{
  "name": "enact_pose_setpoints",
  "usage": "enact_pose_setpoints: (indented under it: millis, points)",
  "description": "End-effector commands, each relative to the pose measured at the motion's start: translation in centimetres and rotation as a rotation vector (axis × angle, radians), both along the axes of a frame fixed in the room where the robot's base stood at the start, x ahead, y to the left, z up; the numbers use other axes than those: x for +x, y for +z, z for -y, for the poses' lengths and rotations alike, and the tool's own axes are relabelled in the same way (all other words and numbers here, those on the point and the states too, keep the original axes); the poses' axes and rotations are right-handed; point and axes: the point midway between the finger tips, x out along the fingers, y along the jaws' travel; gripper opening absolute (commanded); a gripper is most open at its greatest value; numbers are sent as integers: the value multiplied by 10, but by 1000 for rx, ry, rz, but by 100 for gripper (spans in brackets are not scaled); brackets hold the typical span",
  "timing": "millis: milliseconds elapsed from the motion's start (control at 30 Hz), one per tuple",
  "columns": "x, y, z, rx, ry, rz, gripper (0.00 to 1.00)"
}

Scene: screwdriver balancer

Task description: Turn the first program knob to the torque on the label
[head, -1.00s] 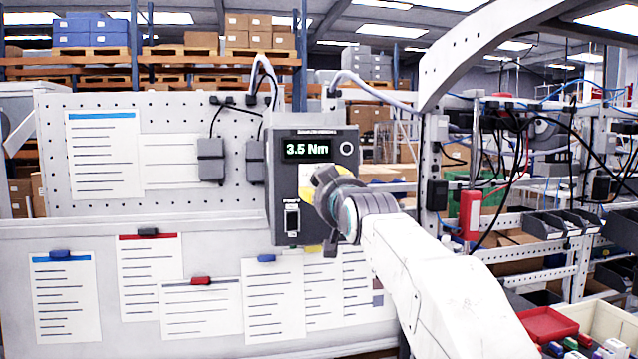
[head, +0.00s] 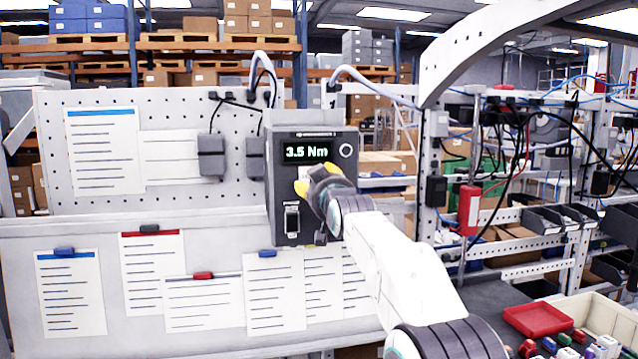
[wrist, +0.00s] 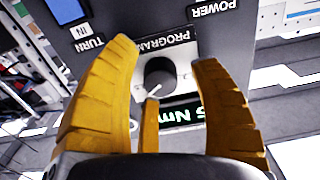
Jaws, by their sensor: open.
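The dark grey controller box (head: 275,220) is mounted at the pegboard, with a green display (head: 306,151) reading 3.5 Nm. My gripper (head: 303,180) is in front of the box's face, below the display, and hides the knob in the head view. In the wrist view, the black program knob (wrist: 160,74) with a pale pointer mark sits under an upside-down PROGRAM label. My open yellow fingers (wrist: 165,95) stand on either side of the knob with gaps. A small yellow piece shows between them. I cannot make out a target torque label.
A power switch (head: 292,218) is low on the box's face. Papers with magnets (head: 272,300) hang on the panel below. A metal frame with a red device (head: 469,209) and bins stands to the right.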

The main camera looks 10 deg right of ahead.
Motion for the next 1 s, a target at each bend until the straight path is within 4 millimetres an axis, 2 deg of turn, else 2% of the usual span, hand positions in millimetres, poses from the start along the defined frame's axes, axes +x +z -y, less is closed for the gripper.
enact_pose_setpoints:
  millis: [200, 833, 1000]
  points:
    - [0, 0, 0, 0, 0, 0, 58]
    - [0, -1, 0, 0, 0, -2, 2]
    - [0, -1, 0, -3, 0, -3, 0]
